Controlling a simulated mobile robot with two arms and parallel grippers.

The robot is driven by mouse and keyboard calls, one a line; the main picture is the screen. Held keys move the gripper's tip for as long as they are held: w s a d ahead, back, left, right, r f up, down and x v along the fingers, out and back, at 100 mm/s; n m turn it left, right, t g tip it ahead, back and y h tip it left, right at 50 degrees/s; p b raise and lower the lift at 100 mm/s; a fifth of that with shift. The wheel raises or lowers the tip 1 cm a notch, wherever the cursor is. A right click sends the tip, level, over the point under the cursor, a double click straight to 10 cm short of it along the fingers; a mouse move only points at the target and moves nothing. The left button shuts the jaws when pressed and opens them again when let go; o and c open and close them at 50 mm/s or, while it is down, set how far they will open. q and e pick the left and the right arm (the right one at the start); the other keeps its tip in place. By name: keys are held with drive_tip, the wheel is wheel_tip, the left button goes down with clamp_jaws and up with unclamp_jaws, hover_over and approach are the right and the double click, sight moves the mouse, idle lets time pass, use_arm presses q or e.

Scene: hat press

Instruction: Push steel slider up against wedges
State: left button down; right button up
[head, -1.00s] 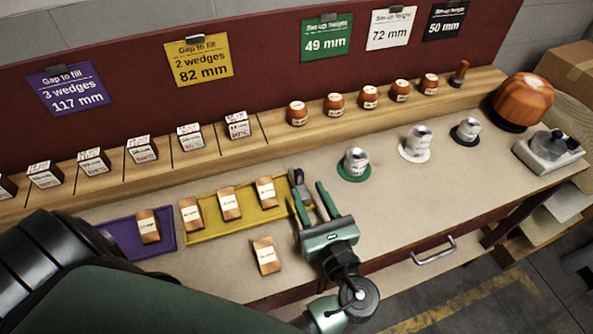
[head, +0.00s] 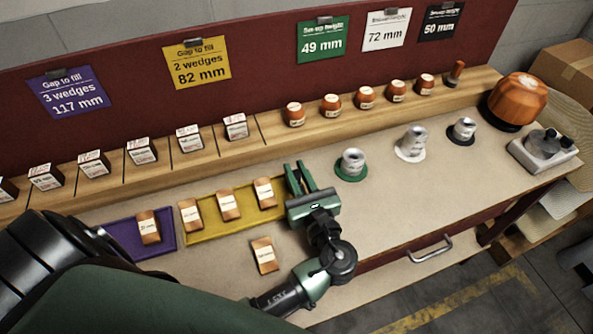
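The yellow tray (head: 240,222) holds three copper-coloured wedges with white labels: a left one (head: 190,215), a middle one (head: 228,205) and a right one (head: 264,192). Small gaps show between them. My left gripper (head: 298,170) is at the tray's right end, just right of the right wedge, its fingers pointing to the back of the bench. The grey steel slider stands at this end and is now mostly hidden by the fingers. I cannot tell whether they grip it. My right gripper is not in view.
A loose wedge (head: 264,254) lies in front of the yellow tray. The purple tray (head: 118,238) holds one wedge (head: 148,227). A steel cylinder on a green disc (head: 351,174) stands right of my gripper. A wooden ledge (head: 262,143) with blocks runs along the back.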

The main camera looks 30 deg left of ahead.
use_arm(q)
drive_tip(key=s+a+p, duration=0.3)
drive_tip(key=shift+s+r, duration=0.1)
drive_tip(key=shift+s, duration=0.1)
drive_tip(key=shift+s+a, duration=0.2)
drive_tip(key=shift+d, duration=0.1)
drive_tip(key=c, duration=1.3)
unclamp_jaws()
drive_tip(key=b+v, duration=0.1)
drive_tip(key=v, duration=0.6)
drive_tip(key=shift+s+d, duration=0.25)
drive_tip(key=shift+d, duration=0.05)
